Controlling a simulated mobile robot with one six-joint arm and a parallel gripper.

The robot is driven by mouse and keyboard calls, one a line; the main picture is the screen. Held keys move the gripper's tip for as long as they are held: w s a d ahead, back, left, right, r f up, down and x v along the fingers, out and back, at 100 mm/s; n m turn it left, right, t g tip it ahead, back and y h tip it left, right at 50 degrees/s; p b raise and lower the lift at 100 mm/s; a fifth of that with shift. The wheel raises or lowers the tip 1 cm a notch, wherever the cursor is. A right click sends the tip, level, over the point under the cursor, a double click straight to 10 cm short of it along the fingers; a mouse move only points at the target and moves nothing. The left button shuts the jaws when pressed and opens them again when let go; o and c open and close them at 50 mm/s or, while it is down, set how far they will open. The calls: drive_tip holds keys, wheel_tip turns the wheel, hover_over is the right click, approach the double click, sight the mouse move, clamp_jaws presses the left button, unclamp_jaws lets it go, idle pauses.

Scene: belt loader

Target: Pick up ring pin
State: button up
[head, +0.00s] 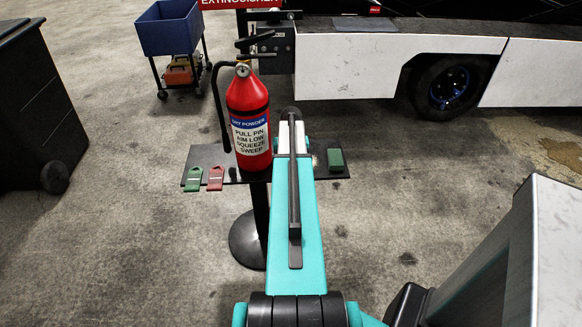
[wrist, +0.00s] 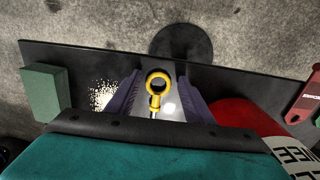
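The ring pin (wrist: 157,88) shows in the wrist view as a yellow ring with a short metal shaft. It appears between the two purple-grey fingers of my gripper (wrist: 160,77). The fingers are apart, with a gap on each side of the ring, so my gripper looks open and empty. The lower end of the shaft is hidden by my gripper body. In the head view my arm covers the pin and the fingers.
The dark narrow shelf (head: 198,154) stands on a post. It carries a red fire extinguisher (head: 248,95), a green block (head: 336,158), a green tag (head: 193,179) and a red tag (head: 216,178). The extinguisher stands close beside my gripper. A blue cart (head: 168,30) stands behind.

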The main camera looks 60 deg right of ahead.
drive_tip(key=c, duration=0.8)
drive_tip(key=shift+c, duration=0.2)
drive_tip(key=shift+r, duration=0.1)
drive_tip(key=shift+r, duration=0.75)
wheel_tip(320, 180, up, 2)
drive_tip(key=shift+b, duration=0.45)
drive_tip(key=s+a+r+b, duration=0.1)
drive_tip(key=s+a+b, duration=0.1)
drive_tip(key=s, duration=1.3)
drive_tip(key=shift+s+a+r, duration=0.15)
drive_tip(key=shift+s+a, duration=0.1)
drive_tip(key=shift+s, duration=0.15)
